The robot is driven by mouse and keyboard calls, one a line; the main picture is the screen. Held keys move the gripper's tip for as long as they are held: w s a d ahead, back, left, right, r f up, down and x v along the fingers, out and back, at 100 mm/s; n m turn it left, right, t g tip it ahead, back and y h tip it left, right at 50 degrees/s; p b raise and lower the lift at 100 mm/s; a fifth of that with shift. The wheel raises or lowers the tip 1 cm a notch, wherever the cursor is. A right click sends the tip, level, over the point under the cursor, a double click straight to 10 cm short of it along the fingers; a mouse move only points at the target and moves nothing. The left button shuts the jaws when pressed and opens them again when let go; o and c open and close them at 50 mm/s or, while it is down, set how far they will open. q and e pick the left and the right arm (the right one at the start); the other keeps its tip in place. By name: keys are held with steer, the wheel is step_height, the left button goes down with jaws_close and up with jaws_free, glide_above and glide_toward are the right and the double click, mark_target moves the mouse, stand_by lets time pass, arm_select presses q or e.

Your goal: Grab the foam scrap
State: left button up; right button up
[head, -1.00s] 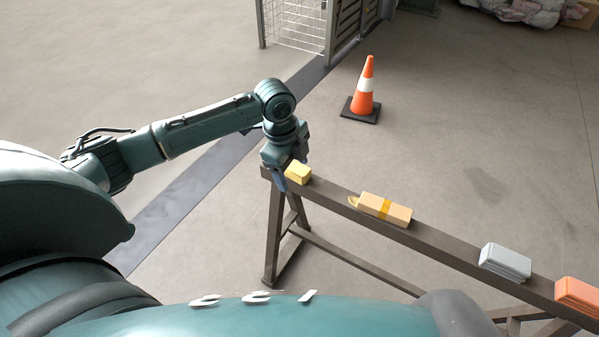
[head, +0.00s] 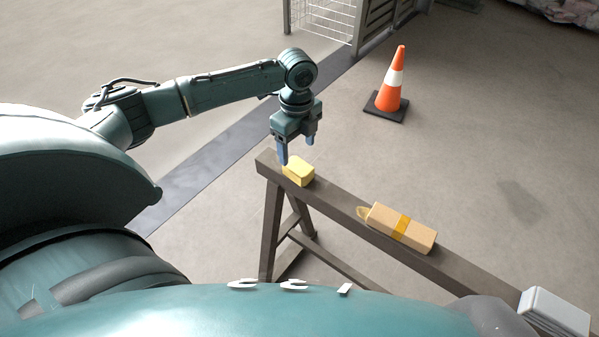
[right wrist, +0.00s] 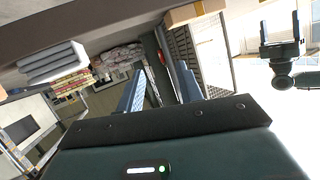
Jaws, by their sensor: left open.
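The foam scrap appears to be the small yellow block (head: 300,172) near the left end of the brown beam in the head view. My left gripper (head: 297,151) is open and empty, just above and behind the block. Its fingers point down, and one fingertip is close to the block's left edge; I cannot tell whether they touch. In the right wrist view, my right gripper (right wrist: 163,75) has its two fingers apart with nothing between them. My left gripper also shows in that view (right wrist: 280,38), at the upper right.
The beam (head: 340,197) of a trestle also carries a cardboard-coloured box with a yellow band (head: 402,227) and a grey-white block (head: 555,311). An orange cone (head: 392,85) stands on the floor behind. A mesh-sided cage (head: 325,25) is farther back. Open floor lies around.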

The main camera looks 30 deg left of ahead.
mark_target(298, 166)
arm_select(q)
steer(key=f, duration=0.2)
steer(key=f+b, duration=0.1)
steer(key=f, duration=0.5)
steer(key=shift+w+a+f+b, duration=0.1)
steer(key=shift+w+f+b, duration=0.1)
steer(key=shift+w+b, duration=0.15)
steer(key=shift+c, duration=0.6)
steer(key=c, duration=0.9)
